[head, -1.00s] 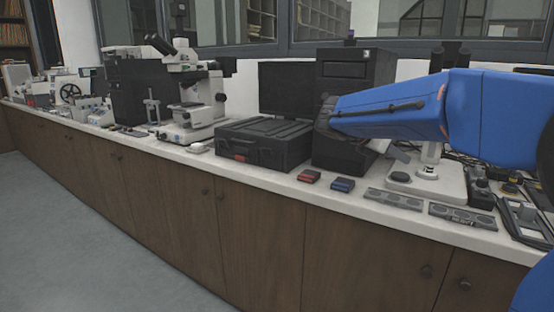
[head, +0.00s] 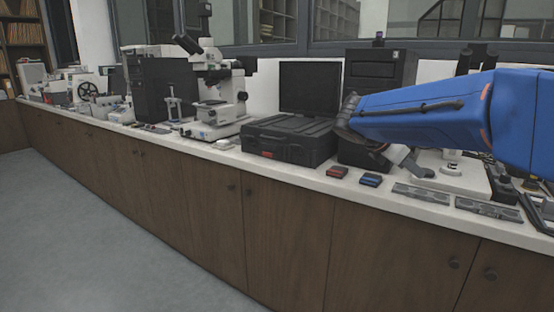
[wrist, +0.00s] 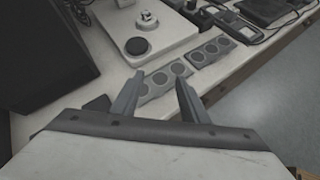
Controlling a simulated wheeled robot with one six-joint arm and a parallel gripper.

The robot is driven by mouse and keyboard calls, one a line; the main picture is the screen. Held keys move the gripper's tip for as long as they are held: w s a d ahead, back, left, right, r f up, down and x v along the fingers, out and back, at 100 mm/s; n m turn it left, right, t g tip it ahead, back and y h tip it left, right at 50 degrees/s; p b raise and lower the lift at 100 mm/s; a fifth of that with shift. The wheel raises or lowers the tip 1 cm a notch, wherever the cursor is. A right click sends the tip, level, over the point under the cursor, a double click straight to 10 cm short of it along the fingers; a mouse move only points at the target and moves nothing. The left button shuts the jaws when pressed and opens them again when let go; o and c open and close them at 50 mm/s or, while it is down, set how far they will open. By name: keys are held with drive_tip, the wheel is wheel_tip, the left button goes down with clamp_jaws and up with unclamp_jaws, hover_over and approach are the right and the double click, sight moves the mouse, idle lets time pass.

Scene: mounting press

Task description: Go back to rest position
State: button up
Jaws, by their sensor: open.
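My gripper shows in the wrist view (wrist: 158,98) with its two grey fingers spread apart and nothing between them. It is above the counter, over the grey sample holders with round wells (wrist: 165,80). In the head view my blue arm reaches in from the right, and the gripper (head: 422,172) is at its end, in front of the black tower. The mounting press itself I cannot make out with certainty.
On the white counter stand a black case (head: 290,140), a red block (head: 337,172), a blue block (head: 371,180), a microscope (head: 215,95) and a dark monitor (head: 310,88). Grey holders (head: 421,194) lie near the front edge. The floor (head: 90,230) before the cabinets is clear.

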drive_tip(key=s+a+f+m+y, duration=0.2)
drive_tip(key=s+f+m, duration=0.4)
drive_tip(key=s, duration=0.4)
drive_tip(key=s+a+f+m+y, duration=0.3)
drive_tip(key=s+f+m+y, duration=0.2)
drive_tip(key=s, duration=0.6)
drive_tip(key=s+a+f+m+y, duration=0.2)
drive_tip(key=s+f+m+y, duration=0.1)
drive_tip(key=s+f+m, duration=0.6)
drive_tip(key=shift+s+a+m, duration=0.3)
drive_tip(key=shift+s+a, duration=0.1)
drive_tip(key=shift+s, duration=0.75)
drive_tip(key=shift+c, duration=0.3)
